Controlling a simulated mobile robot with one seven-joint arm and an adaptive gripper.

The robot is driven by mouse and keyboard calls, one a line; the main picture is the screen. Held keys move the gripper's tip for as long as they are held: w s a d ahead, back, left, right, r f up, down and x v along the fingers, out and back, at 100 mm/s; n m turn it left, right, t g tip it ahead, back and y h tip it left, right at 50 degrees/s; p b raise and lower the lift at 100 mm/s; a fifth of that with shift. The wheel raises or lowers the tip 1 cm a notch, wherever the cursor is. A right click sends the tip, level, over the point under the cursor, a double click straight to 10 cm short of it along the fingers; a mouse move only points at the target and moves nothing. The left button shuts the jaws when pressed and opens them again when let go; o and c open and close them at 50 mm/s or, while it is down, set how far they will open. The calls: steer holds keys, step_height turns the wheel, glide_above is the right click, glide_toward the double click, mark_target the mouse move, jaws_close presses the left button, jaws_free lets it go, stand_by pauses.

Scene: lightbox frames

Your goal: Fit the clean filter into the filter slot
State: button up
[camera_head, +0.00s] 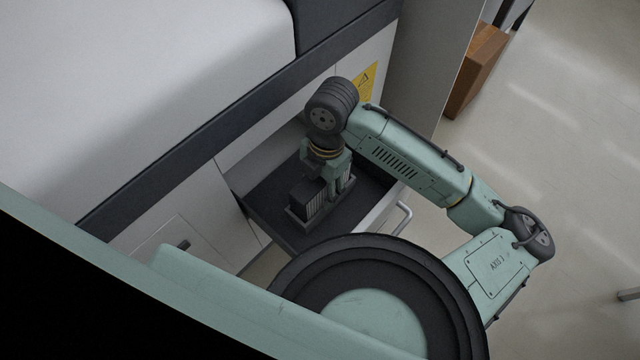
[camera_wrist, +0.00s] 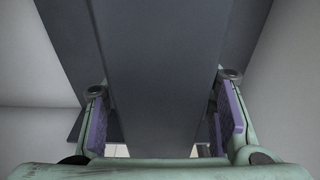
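A dark block with pale ribbed sides (camera_head: 315,205), apparently the filter, stands in a low grey frame on the open drawer (camera_head: 275,210). My gripper (camera_head: 338,185) is down at this block, fingers pointing downward. In the wrist view a dark grey slab (camera_wrist: 160,70) fills the middle, between my two purple-padded fingers (camera_wrist: 162,125). The pads lie close to its sides; whether they press on it I cannot tell. Whether the slab is part of the block, and how deep the block sits in the frame, is hidden. I cannot identify the filter slot.
The drawer is pulled out of a white cabinet (camera_head: 185,225), with a pale handle (camera_head: 400,215) at its front. A dark-edged counter (camera_head: 190,150) overhangs it on the left. A yellow warning label (camera_head: 367,80) is behind my wrist. A brown box (camera_head: 478,70) stands on the open floor at right.

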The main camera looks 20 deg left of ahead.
steer(key=shift+o, duration=0.7)
steer(key=shift+r, duration=0.1)
steer(key=r, duration=0.4)
steer(key=w+r, duration=0.1)
steer(key=r, duration=0.6)
steer(key=shift+w+d+r, duration=0.15)
steer(key=shift+d+r, duration=0.05)
steer(key=shift+r, duration=0.2)
